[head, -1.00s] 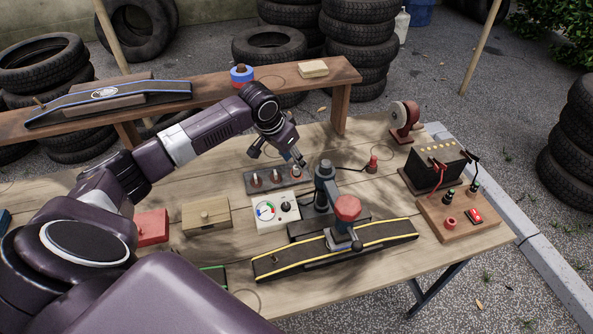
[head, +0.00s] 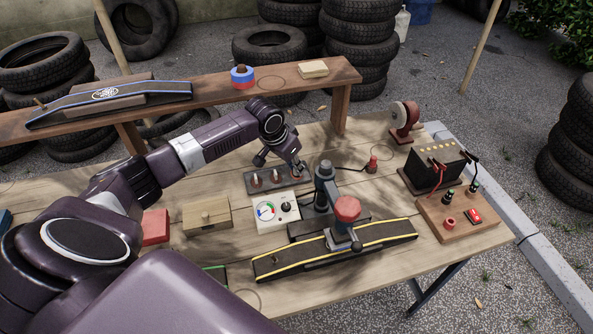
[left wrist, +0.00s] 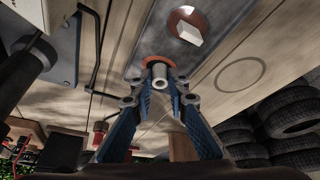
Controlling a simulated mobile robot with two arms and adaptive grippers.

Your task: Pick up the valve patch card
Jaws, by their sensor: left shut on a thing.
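The valve patch card, as I take it, is the dark grey plate (head: 285,183) on the table, with several upright stems on reddish round patches. My left gripper (head: 298,169) is down at the card's right end. In the left wrist view my fingertips (left wrist: 160,88) are shut around a metal valve stem (left wrist: 159,72) with an orange-red round base. The grey card (left wrist: 160,28) extends behind it, with a second red patch and a pale stem (left wrist: 188,32). The card looks still flat on the table. My right gripper is not in view.
A gauge box (head: 277,212) stands just in front of the card. A post with a red-knobbed clamp (head: 347,208) stands close to the right, over a black yellow-edged strip (head: 285,262). A wooden box (head: 206,215) is at left. A raised shelf (head: 215,92) runs behind.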

